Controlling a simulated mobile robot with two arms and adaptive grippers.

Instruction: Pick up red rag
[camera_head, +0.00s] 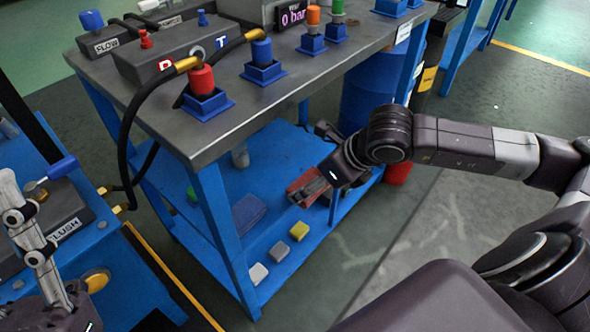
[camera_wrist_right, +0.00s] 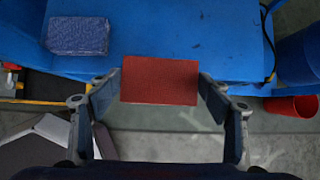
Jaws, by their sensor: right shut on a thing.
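The red rag (camera_wrist_right: 160,80) is a flat red rectangle between the two fingertips of my right gripper (camera_wrist_right: 158,92) in the right wrist view. The fingers close on its left and right edges. In the head view, my right gripper (camera_head: 318,188) reaches in to the lower blue shelf, and part of the red rag (camera_head: 299,186) shows beside it. Whether the rag touches the shelf is hard to tell. My left gripper (camera_head: 30,225) shows partly at the left edge of the head view; its opening is unclear.
On the lower blue shelf (camera_head: 205,213) lie a blue rag (camera_head: 248,213), a yellow block (camera_head: 299,231), a grey block (camera_head: 278,251) and a white block (camera_head: 258,273). A grey worktop (camera_head: 225,132) with valves overhangs it. A blue barrel (camera_head: 366,103) and a red bucket (camera_wrist_right: 291,106) stand beside it.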

